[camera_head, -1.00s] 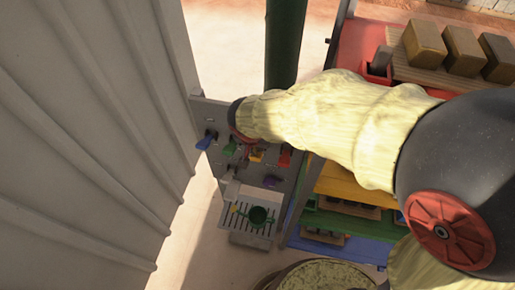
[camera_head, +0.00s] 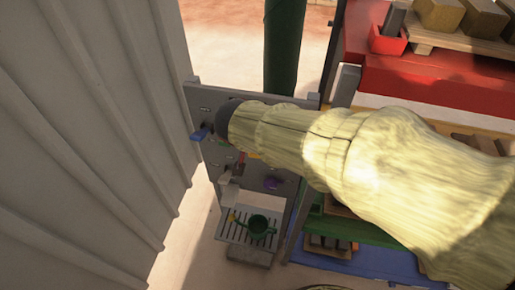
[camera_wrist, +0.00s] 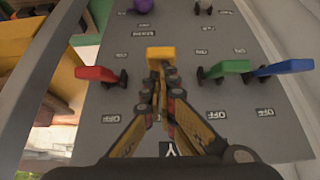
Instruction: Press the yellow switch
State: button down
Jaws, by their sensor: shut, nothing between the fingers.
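The yellow switch (camera_wrist: 161,53) sits on a grey panel (camera_wrist: 218,131) in the wrist view, between a red switch and a green switch. My gripper (camera_wrist: 162,68) is shut and empty, with its fingertips right at the yellow switch's near edge; whether they touch it I cannot tell. In the head view my arm hides most of the yellow switch and the gripper, and the panel (camera_head: 292,103) stands upright behind the arm.
The red switch (camera_wrist: 98,74) is left of the fingers. The green (camera_wrist: 225,69) and blue (camera_wrist: 285,68) switches are to the right. A purple knob (camera_wrist: 143,5) and a white switch lie beyond. A corrugated wall (camera_head: 75,140) stands left.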

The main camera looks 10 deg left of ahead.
jog(key=shift+s+f+t+b, duration=0.4)
jog(key=shift+f+t+b, duration=0.35)
jog(key=shift+b, duration=2.8)
jog(key=shift+s+f+t+b, duration=0.35)
jog(key=shift+f+t+b, duration=0.4)
jog(key=shift+b, duration=2.75)
jog(key=f+b, duration=0.2)
jog(key=b, duration=0.3)
jog(key=s+f+b, duration=0.1)
jog(key=f+b, duration=0.1)
jog(key=b, duration=0.3)
jog(key=shift+a+f, duration=0.1)
jog(key=shift+w, duration=0.1)
